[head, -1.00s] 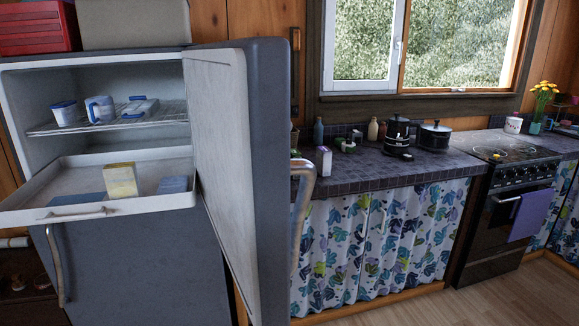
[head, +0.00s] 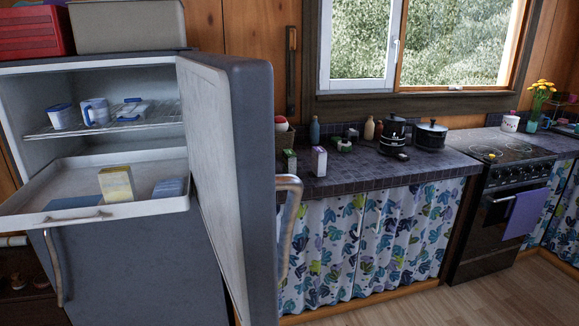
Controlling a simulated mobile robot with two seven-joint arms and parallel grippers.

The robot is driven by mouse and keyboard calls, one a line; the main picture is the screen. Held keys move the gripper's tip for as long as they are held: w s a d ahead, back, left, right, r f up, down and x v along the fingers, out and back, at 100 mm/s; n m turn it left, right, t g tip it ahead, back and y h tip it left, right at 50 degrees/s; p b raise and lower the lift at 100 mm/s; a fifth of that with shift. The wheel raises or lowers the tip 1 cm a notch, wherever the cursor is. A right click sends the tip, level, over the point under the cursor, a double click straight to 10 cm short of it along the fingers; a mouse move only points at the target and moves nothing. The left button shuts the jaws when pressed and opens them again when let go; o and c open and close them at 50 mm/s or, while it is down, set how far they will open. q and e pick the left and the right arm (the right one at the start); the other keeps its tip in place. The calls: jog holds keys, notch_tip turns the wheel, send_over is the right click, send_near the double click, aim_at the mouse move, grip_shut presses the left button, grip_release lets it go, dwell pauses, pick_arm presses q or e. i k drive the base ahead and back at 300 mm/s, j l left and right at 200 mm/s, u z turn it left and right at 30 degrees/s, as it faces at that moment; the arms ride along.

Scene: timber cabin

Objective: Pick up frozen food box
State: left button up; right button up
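In the head view, the fridge's upper compartment stands open, with its door (head: 212,150) swung out to the right. A pulled-out white tray (head: 60,184) sits low in the compartment. A yellow and white box (head: 116,184) stands upright in the tray. A flat blue box (head: 76,202) lies to its left and a small blue-grey box (head: 168,188) to its right. I cannot tell which of these is the frozen food box. Neither of my grippers is in view.
A wire shelf (head: 140,124) above the tray holds white and blue containers (head: 96,112). Red (head: 30,32) and grey (head: 128,26) boxes sit on top of the fridge. The dark tiled counter (head: 400,172) holds pots and cartons. Open wood floor (head: 420,305) lies before the curtained cabinets.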

aim_at(288, 151)
jog(key=i+l, duration=0.15)
jog(key=l, duration=0.2)
jog(key=i+l+u, duration=0.1)
jog(key=l, duration=0.25)
jog(key=i+l, duration=0.15)
jog(key=l, duration=0.25)
jog(key=i+l+u, duration=0.1)
jog(key=l, duration=0.25)
